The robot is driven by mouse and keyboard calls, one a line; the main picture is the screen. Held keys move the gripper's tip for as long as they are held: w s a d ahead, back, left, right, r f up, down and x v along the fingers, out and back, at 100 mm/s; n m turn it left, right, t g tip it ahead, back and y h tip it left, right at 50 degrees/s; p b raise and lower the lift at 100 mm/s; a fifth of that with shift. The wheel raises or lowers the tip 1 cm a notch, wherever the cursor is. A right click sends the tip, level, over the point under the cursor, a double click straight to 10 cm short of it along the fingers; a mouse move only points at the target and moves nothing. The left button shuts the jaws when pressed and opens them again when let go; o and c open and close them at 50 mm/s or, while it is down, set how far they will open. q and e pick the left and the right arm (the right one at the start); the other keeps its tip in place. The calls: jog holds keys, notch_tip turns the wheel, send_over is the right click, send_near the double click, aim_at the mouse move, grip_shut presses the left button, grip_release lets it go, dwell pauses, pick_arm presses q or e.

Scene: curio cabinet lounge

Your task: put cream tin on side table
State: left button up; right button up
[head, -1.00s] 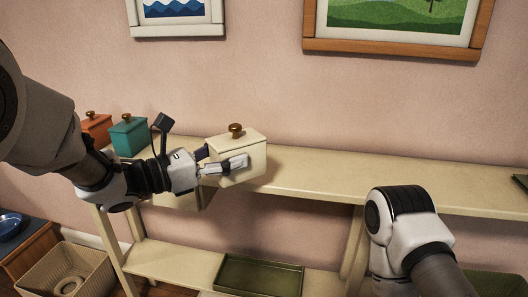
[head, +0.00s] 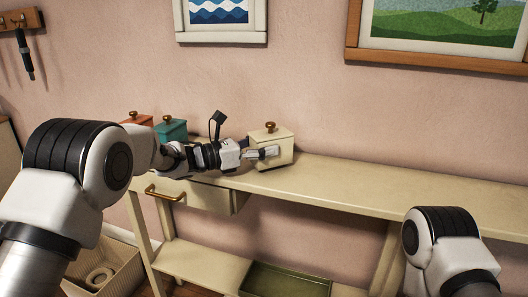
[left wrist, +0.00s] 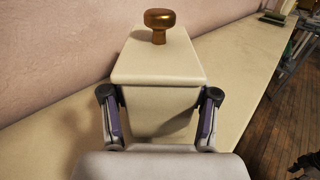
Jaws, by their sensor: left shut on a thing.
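The cream tin (head: 282,147) is a box with a lid and a brass knob, at the cream console shelf top (head: 340,183) in the head view. My left gripper (head: 268,153) is shut on it from the left side. In the left wrist view the tin (left wrist: 158,85) stands between the two fingers of my left gripper (left wrist: 160,115), upright. I cannot tell whether its base touches the shelf top. My right arm shows at the lower right of the head view, but its gripper is out of view. No side table can be made out for certain.
A teal tin (head: 171,130) and an orange tin (head: 137,120) stand left of my gripper. A drawer (head: 190,195) with a brass handle sticks out below. A green tray (head: 285,281) and a wicker basket (head: 108,268) are lower.

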pick_arm(q)
jog(key=shift+f, duration=0.55)
jog(key=shift+f, duration=0.2)
jog(key=o, duration=1.4)
jog(key=shift+r, duration=0.1)
jog(key=shift+a+r, duration=0.1)
jog(key=shift+r, duration=0.05)
jog(key=v, duration=1.1)
jog(key=shift+s+a+p, duration=0.3)
jog(key=shift+p, duration=0.1)
